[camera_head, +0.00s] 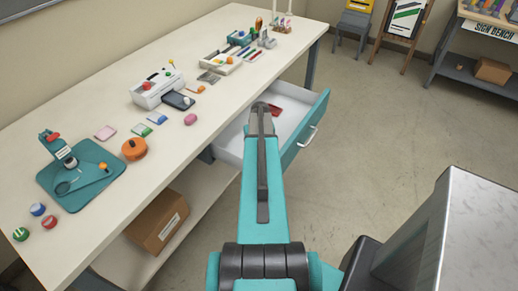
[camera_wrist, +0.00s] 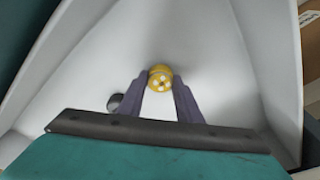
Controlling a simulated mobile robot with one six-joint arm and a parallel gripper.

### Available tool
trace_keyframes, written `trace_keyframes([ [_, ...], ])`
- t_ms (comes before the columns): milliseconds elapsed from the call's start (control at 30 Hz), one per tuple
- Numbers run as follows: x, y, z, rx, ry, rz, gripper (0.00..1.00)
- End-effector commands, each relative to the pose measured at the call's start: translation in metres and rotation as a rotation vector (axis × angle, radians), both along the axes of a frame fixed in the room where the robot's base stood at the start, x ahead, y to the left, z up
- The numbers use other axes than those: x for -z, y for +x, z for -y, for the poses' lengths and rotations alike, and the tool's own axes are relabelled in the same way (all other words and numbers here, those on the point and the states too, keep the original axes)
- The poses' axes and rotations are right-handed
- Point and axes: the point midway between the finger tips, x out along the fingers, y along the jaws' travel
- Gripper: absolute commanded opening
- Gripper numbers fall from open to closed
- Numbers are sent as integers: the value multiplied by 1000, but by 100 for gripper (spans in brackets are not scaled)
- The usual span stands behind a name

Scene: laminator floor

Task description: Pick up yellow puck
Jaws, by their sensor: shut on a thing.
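The yellow puck (camera_wrist: 160,77) shows in the wrist view, round with pale spots on its face. It sits between the tips of my gripper (camera_wrist: 160,90), and the two fingers are shut on it. White drawer walls surround it in that view, and I cannot tell whether it touches the drawer floor. In the head view my arm reaches to the open white drawer (camera_head: 231,146) with a teal front, and my arm hides the puck and the fingers there.
A dark round thing (camera_wrist: 114,102) lies left of my fingers in the wrist view. A red item (camera_head: 291,108) lies at the drawer's far end. The long workbench (camera_head: 70,120) beside the drawer holds an orange round tin (camera_head: 134,149) and several small items. Open floor lies to the right.

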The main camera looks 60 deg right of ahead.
Motion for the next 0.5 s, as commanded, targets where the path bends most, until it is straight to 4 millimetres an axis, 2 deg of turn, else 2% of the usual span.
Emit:
trace_keyframes([
  [267, -3, 0, 0, 0, -1, 1, 10],
  [500, -18, 0, 0, -1, -2, 1, 10],
])
